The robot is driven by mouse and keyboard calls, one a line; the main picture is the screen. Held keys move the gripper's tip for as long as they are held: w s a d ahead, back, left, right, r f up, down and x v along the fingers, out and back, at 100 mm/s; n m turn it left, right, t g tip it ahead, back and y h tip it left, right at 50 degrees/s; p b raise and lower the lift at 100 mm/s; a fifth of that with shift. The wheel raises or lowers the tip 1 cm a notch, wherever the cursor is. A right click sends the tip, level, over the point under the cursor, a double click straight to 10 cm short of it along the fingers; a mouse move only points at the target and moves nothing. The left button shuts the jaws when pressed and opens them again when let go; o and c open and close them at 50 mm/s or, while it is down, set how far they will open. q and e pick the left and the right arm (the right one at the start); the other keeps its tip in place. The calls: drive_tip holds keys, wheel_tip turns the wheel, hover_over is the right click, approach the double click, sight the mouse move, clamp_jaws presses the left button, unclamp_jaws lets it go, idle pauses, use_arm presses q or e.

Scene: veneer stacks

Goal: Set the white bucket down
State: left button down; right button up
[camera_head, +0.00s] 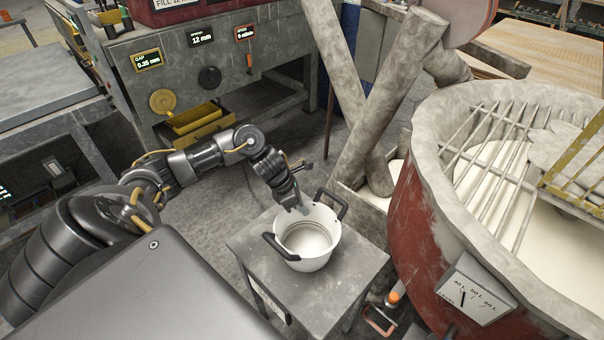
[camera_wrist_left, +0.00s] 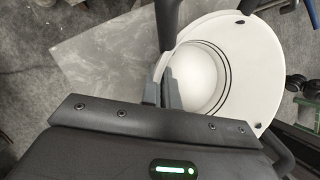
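The white bucket (camera_head: 308,242) is upright over the small grey table (camera_head: 352,268). It has two black handles, and its inside looks pale. From these views I cannot tell for sure whether its base touches the tabletop. My left gripper (camera_head: 303,208) is at the bucket's far rim, with its fingers closed on the wall. In the left wrist view the bucket (camera_wrist_left: 245,50) is on the right, with the left gripper's fingertips (camera_wrist_left: 163,88) close together at its rim. The grey tabletop (camera_wrist_left: 105,65) shows beside it. My right gripper is not in view.
A large red and grey mixer drum (camera_head: 420,225) with a bar grate stands close on the right. A grey machine (camera_head: 200,60) with dials and a yellow tray (camera_head: 195,118) is behind. An orange-handled clamp (camera_head: 393,297) is beside the table. Bare tabletop shows around the bucket.

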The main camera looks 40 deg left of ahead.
use_arm(q)
drive_tip(key=shift+f, duration=0.15)
drive_tip(key=c, duration=1.7)
unclamp_jaws()
drive_tip(key=shift+a+r, duration=0.15)
drive_tip(key=shift+r, duration=0.25)
drive_tip(key=b+v, duration=0.2)
drive_tip(key=v, duration=0.9)
drive_tip(key=shift+s+r, duration=0.15)
